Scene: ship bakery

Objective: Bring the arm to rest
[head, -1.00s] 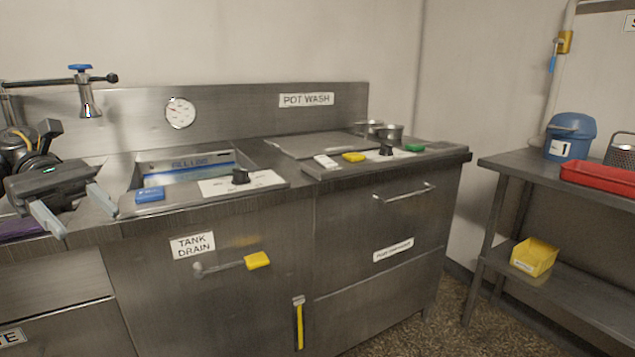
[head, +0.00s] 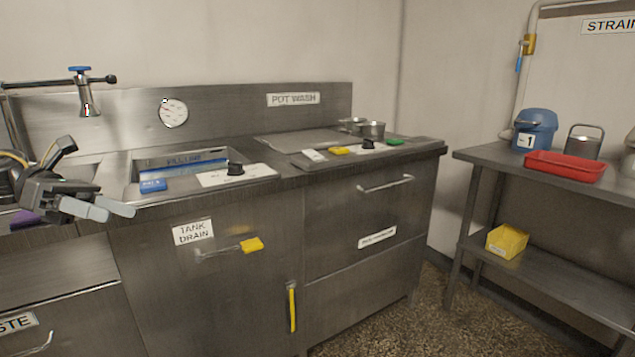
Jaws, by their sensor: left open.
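My left gripper (head: 100,210) is at the left of the head view, in front of the sink counter's left part. Its two grey fingers point right, and it holds nothing that I can see. From this side the fingers overlap, but a small gap shows between them. My right gripper is not in view.
The steel pot wash counter (head: 290,178) runs across the middle, with a tap (head: 85,100) at the back left.

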